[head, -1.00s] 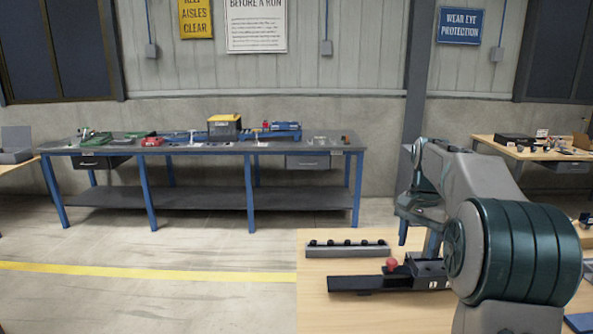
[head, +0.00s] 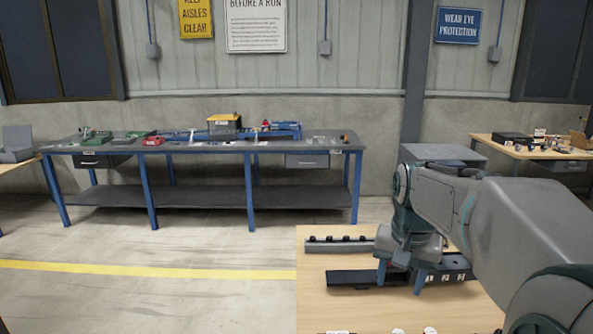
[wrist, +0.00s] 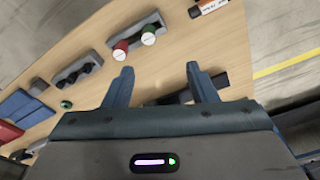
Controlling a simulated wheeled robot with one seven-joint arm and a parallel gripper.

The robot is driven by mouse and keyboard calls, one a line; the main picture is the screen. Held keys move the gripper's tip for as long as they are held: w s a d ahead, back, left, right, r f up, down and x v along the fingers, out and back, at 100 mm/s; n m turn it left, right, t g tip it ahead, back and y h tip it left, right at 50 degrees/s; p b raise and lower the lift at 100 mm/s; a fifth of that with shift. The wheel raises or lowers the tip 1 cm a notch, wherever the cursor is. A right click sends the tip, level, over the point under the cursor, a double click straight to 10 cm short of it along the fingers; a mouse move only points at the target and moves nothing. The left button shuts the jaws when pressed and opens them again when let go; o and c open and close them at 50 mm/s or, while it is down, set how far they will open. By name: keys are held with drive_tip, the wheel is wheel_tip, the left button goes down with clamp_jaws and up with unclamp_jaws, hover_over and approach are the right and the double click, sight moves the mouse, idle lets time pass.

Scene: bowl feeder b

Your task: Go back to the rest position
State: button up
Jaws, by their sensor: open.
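My gripper (head: 402,274) is over the wooden table in the head view, pointing down, with its two blue fingers spread. I cannot tell the exact height of the gripper above the table.
A grey rail (head: 335,246) with black knobs sits at the table's back. A holder (wrist: 135,33) bears a red and a green white-topped part. Another grey holder (wrist: 80,70) with black pieces and blue blocks (wrist: 22,108) are also on the wooden table (head: 312,310). A long workbench (head: 200,149) stands beyond.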

drive_tip(key=s+a+f+n, duration=0.2)
drive_tip(key=s+f, duration=0.2)
drive_tip(key=s, duration=0.4)
drive_tip(key=s+a+f+n+t, duration=0.1)
drive_tip(key=s+a+f+n, duration=0.1)
drive_tip(key=s, duration=0.6)
drive_tip(key=shift+a+f+n+t, duration=0.3)
drive_tip(key=shift+a+f, duration=0.1)
drive_tip(key=shift+f, duration=0.45)
